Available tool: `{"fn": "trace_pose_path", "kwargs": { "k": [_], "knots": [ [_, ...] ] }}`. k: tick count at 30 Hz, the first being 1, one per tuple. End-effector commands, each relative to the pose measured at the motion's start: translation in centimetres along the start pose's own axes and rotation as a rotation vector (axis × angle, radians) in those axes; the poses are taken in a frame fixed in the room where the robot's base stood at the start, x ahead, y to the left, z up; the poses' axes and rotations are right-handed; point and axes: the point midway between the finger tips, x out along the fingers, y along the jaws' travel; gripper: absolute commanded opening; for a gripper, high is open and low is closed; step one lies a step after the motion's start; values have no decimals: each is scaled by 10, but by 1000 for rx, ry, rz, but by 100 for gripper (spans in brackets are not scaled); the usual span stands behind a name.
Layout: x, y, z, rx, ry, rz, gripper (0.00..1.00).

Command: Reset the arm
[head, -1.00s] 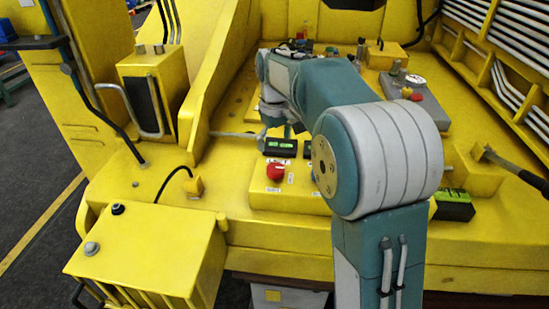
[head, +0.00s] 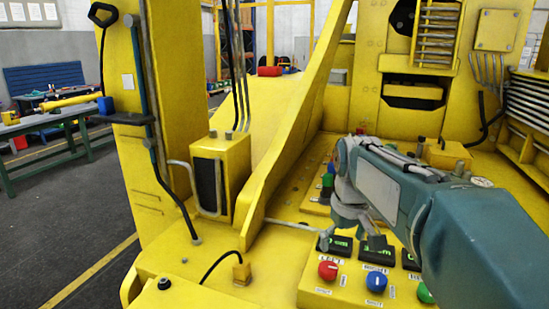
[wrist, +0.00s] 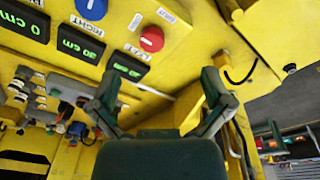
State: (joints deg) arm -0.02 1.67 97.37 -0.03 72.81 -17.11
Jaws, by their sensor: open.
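My gripper (wrist: 163,82) shows in the wrist view with its two dark fingers spread apart and nothing between them. It hangs over the yellow control panel (wrist: 185,15). In the head view my arm reaches in from the right, and its end is beside the small displays, left of the arm; the fingers are hard to make out there. The panel carries a red knob (head: 328,270), a blue knob (head: 376,282) and a green knob (head: 425,292), each below a display with green digits. The red knob (wrist: 151,39) and blue knob (wrist: 91,8) also show in the wrist view.
A yellow box with a grey handle (head: 220,172) stands left of a slanted yellow wall (head: 290,130). A row of controls lies behind my arm. A workbench (head: 62,130) stands at far left, with open dark floor (head: 60,220) before it.

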Motion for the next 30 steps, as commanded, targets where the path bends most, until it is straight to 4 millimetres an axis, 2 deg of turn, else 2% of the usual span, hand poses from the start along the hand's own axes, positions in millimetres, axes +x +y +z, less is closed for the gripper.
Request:
{"fn": "trace_pose_path", "kwargs": {
  "k": [1,8,14,18,21,24,30],
  "knots": [
    [-6,-5,16,19,26,8,100],
    [-14,-25,81,113,133,33,100],
    [-5,-42,138,194,229,46,100],
    [10,-53,173,248,292,51,100],
    [19,-59,190,276,325,52,100],
    [25,-62,200,291,344,52,100],
    [28,-62,202,298,348,52,100]
  ]
}}
